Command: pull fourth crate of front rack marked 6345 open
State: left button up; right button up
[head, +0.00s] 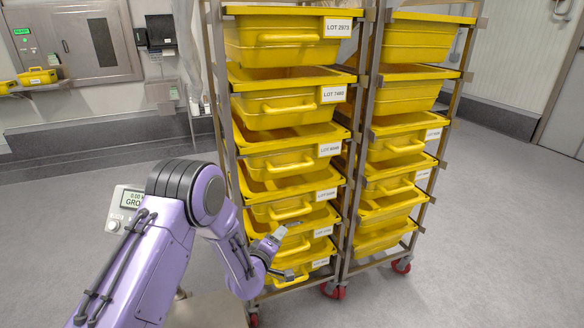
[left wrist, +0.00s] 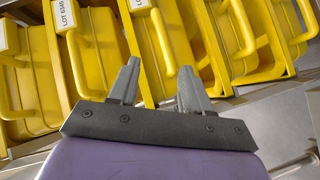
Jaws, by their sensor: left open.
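The front rack (head: 228,130) holds a column of yellow crates with handles and white labels. The fourth crate from the top (head: 262,194) is pushed in, its handle (head: 290,211) free and its label too small to read here. In the left wrist view a crate labelled LOT 6345 (left wrist: 100,40) lies left of the fingers, with its handle (left wrist: 82,70). My left gripper (head: 281,254) is open and empty, below the fourth crate's handle in the head view. In the wrist view its fingers (left wrist: 157,90) point toward the neighbouring crate's handle (left wrist: 163,40), apart from it. My right gripper is out of view.
A second rack (head: 375,130) of yellow crates stands close on the right. A scale display (head: 131,199) stands beside my left arm. The floor (head: 480,220) to the right is clear.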

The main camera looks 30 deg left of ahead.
aim_at(292, 170)
pick_arm(q)
jog(key=w+a+r+n+t+h, duration=0.1)
jog(key=w+a+r+t, duration=0.1)
jog(key=w+r, duration=0.35)
jog(key=w+a+r+n+t, duration=0.1)
jog(key=w+r+t, duration=0.1)
jog(key=r, duration=0.7)
jog(key=w, duration=0.3)
jog(key=w+p, duration=0.1)
jog(key=w, duration=0.6)
jog(key=shift+a+r, duration=0.3)
jog(key=shift+a, duration=0.05)
grip_shut()
jog(key=shift+d, duration=0.15)
